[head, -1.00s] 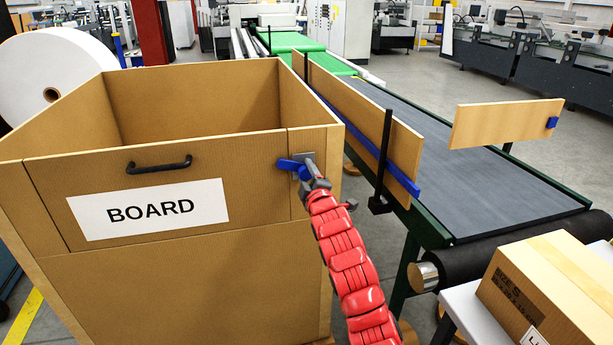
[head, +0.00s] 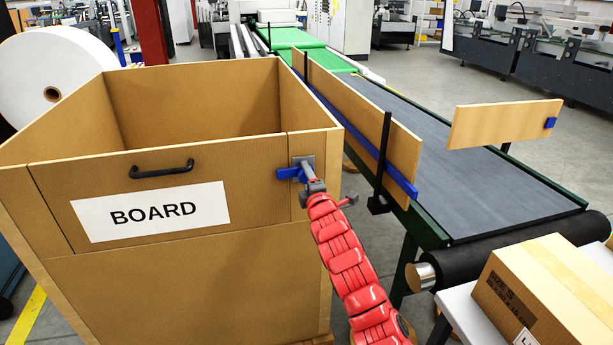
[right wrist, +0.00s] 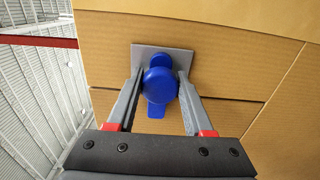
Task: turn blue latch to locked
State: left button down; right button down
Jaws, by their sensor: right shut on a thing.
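The blue latch (head: 287,174) sits on a small grey plate (right wrist: 139,60) at the upper right of the board bin's front. In the head view its bar points left, about level, across the seam onto the front panel with the black handle. In the right wrist view the round knob of the latch (right wrist: 160,84) is between my two fingers, with the bar showing above and below it. My right gripper (head: 306,176) is shut on the latch, one finger on each side of the knob. My left gripper is not in view.
The cardboard-brown bin (head: 180,270) has an open top, a black handle (head: 161,169) and a BOARD label (head: 150,211). A conveyor (head: 465,165) with upright wooden guide boards runs to the right of it. A carton (head: 550,290) stands at the lower right.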

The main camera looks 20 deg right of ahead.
jog(key=shift+c, duration=1.6)
grip_release()
jog(key=s, duration=1.7)
jog(key=shift+s+a, duration=0.2)
jog(key=shift+a, duration=0.1)
